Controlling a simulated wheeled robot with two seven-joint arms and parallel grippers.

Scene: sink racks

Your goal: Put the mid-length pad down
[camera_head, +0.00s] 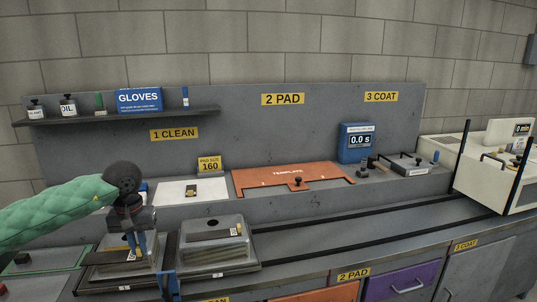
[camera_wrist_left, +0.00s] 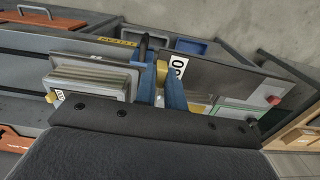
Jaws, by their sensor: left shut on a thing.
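My left gripper (camera_head: 136,246) is shut on a small yellow-tan piece (camera_wrist_left: 161,72), seen between its blue fingers in the left wrist view (camera_wrist_left: 161,92). I take this piece for the pad; its length does not show, and most of it is hidden by the fingers. In the head view the fingers point down over the left steel rack part (camera_head: 113,270); I cannot tell whether the piece touches it. A white plate (camera_head: 171,196) behind the gripper bears a small dark and yellow block (camera_head: 191,191). My right gripper is not in view.
A grey steel part (camera_head: 214,239) stands just right of the gripper. An orange template plate (camera_head: 262,181) lies farther right on the ledge. A shelf (camera_head: 120,115) with bottles runs along the wall. Long dark rails cross the counter.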

